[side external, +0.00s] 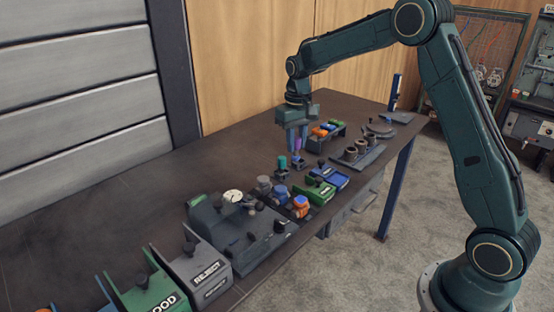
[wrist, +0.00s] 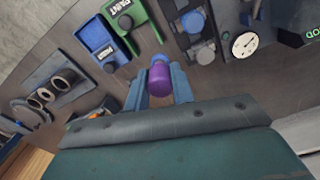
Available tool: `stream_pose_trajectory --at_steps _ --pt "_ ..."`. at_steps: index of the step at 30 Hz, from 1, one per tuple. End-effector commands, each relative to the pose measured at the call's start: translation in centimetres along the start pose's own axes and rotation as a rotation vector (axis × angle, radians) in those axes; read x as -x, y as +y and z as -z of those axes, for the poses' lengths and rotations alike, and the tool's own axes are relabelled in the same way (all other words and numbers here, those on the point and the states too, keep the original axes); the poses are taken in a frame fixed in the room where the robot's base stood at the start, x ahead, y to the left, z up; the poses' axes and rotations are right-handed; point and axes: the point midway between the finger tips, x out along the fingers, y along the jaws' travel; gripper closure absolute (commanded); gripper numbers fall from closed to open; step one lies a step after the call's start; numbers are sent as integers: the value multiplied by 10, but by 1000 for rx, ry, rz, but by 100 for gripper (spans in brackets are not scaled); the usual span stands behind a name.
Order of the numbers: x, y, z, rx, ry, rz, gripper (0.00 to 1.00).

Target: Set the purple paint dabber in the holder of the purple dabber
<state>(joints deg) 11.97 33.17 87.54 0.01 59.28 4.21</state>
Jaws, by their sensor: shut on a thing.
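The purple paint dabber (wrist: 160,80) is upright between the two blue fingers of my gripper (wrist: 160,88) in the wrist view. My gripper is shut on it, and a blue end (wrist: 158,60) shows beyond the purple body. In the side view my gripper (side external: 298,155) points down over the table, with a sliver of purple (side external: 299,143) between its fingers. A teal-topped piece (side external: 282,162) stands just to the left of the fingertips. I cannot tell which holder belongs to the purple dabber.
A green box (side external: 315,190) and a blue box (side external: 330,176) stand near the table's front edge. A grey fixture with a white dial (side external: 232,196) is at the left. A stand with several cups (side external: 360,150) and a rack of coloured pieces (side external: 326,130) are at the right.

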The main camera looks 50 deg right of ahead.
Motion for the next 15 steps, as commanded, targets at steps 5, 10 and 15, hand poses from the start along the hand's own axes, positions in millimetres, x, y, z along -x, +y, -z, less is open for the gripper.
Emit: stream_pose_trajectory --at_steps 5,10,15 --pt "-15 22 35 2 -1 0 99" --pt "-30 44 63 7 -2 0 99" --pt "-44 66 85 12 -2 0 99"
